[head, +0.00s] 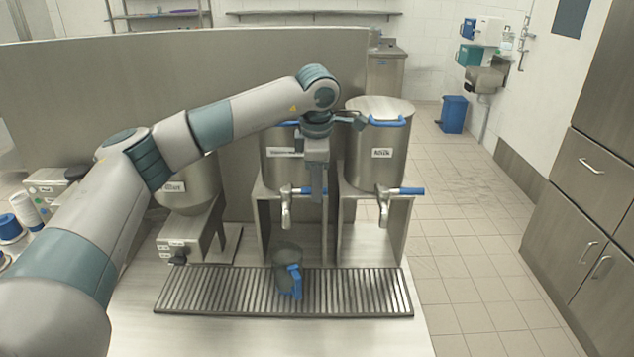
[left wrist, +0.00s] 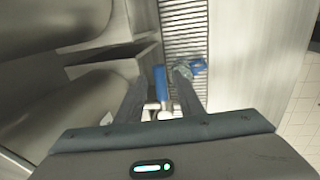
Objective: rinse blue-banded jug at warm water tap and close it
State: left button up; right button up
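The blue-banded jug (head: 284,258), dark grey with a blue handle (head: 295,281), stands on the drip grate below the middle urn's tap (head: 286,212). That urn's label is partly hidden by my arm, and its tap has a blue lever (head: 297,190). My left gripper (head: 317,192) points down at this lever. In the left wrist view, the blue lever (left wrist: 161,84) lies between my left gripper's parted fingers (left wrist: 160,85), with gaps seen on both sides. The jug (left wrist: 184,68) shows past the right finger. My right gripper is not in view.
The slatted drip grate (head: 180,292) runs along the counter's front. Another urn (head: 372,150) with a blue-levered tap (head: 410,191) stands to the right. A grinder-like machine (head: 190,220) stands left, partly behind my arm. The tiled floor at right is clear.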

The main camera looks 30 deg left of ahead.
pick_arm(q)
grip_shut()
jog(key=shift+s+d+m+h+b, duration=0.15)
jog(key=shift+s+m+b, duration=0.35)
jog(key=shift+m, duration=0.4)
jog(key=shift+s+d+m+h+b, duration=0.15)
jog(key=shift+s+m+b, duration=0.15)
jog(key=shift+s+m, duration=0.45)
jog(key=shift+w+a, duration=0.1)
jog(key=shift+w, duration=0.05)
